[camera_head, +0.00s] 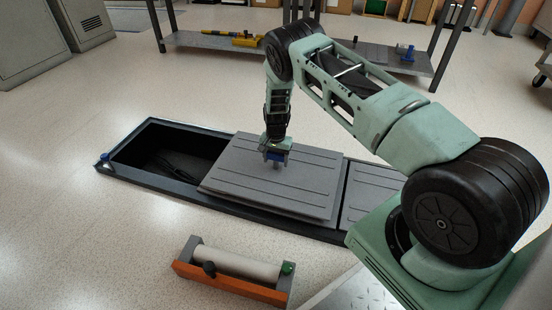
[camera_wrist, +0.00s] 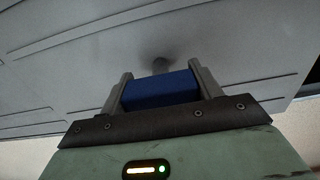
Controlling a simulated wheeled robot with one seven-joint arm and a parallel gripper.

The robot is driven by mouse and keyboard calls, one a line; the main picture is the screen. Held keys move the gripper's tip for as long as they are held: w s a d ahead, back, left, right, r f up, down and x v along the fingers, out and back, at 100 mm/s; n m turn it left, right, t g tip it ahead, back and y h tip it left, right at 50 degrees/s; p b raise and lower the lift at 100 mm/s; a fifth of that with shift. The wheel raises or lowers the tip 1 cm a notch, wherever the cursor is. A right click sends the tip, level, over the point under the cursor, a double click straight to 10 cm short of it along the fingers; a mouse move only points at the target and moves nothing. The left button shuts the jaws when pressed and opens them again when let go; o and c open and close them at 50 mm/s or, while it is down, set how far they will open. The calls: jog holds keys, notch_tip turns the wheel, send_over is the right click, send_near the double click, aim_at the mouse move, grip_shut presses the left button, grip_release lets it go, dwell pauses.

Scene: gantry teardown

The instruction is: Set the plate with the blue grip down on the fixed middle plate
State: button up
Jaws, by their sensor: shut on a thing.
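The grey ribbed plate (camera_head: 240,170) hangs from its blue grip (camera_head: 273,154), over the middle of a long dark floor frame (camera_head: 140,190). My gripper (camera_head: 275,157) is shut on the blue grip. In the wrist view the two fingers clasp the blue grip (camera_wrist: 160,91) from both sides, with the plate (camera_wrist: 220,40) beyond it. The plate looks close to the frame and overlaps its front side; whether it touches anything below, I cannot tell. Whatever lies under it, including any fixed middle plate, is hidden. Another grey plate (camera_head: 372,195) lies in the frame to the right.
The frame's left end is an open dark pit (camera_head: 165,160) with a dark item inside. An orange holder with a pale roller (camera_head: 235,264) stands on the floor in front. A low bench (camera_head: 205,40) stands behind; grey cabinets (camera_head: 60,30) are at back left.

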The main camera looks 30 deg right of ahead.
dwell(0.3)
jog(key=shift+w+f+b, duration=0.1)
jog(key=shift+f+b, duration=0.55)
jog(key=shift+f, duration=0.25)
jog(key=shift+f, duration=0.1)
jog(key=o, duration=1.6)
jog(key=shift+c, duration=0.2)
jog(key=shift+f, duration=0.1)
notch_tip(320, 180, up, 18)
jog(key=p, duration=0.8)
jog(key=shift+f, duration=0.2)
